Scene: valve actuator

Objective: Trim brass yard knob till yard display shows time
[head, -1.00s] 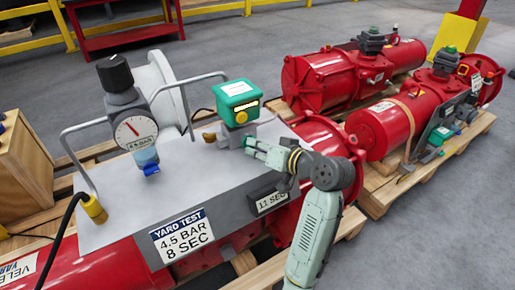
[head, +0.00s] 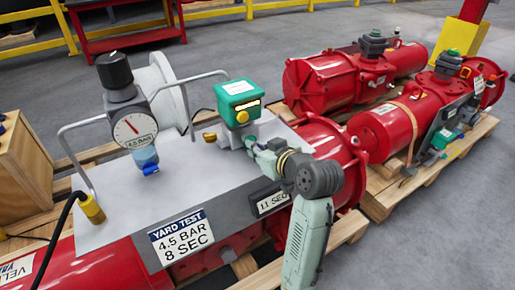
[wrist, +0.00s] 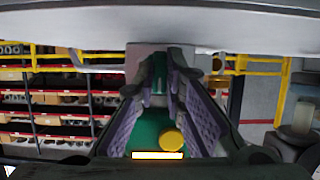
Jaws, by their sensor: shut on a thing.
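The green yard box (head: 238,101) stands on a grey block on the panel, with a lit yellow strip and a yellow button (head: 242,117). My gripper (head: 251,143) is at the block's front right side, just below the green box. Its fingers are closed in on a small part there, which they hide; it appears to be the brass yard knob. In the wrist view my gripper (wrist: 160,80) has purple pads on both sides of the green box (wrist: 146,130). The yard display (head: 272,201) on the panel's front edge appears to read 11 SEC. The yard test plate (head: 181,237) reads 4.5 BAR, 8 SEC.
A pressure gauge (head: 135,129) labelled 4.5 BAR stands on the panel's left, below a black knob (head: 114,70). Metal handles (head: 73,160) rise beside it. A brass fitting (head: 209,137) sticks out left of the block. Red actuators (head: 335,80) lie on pallets behind.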

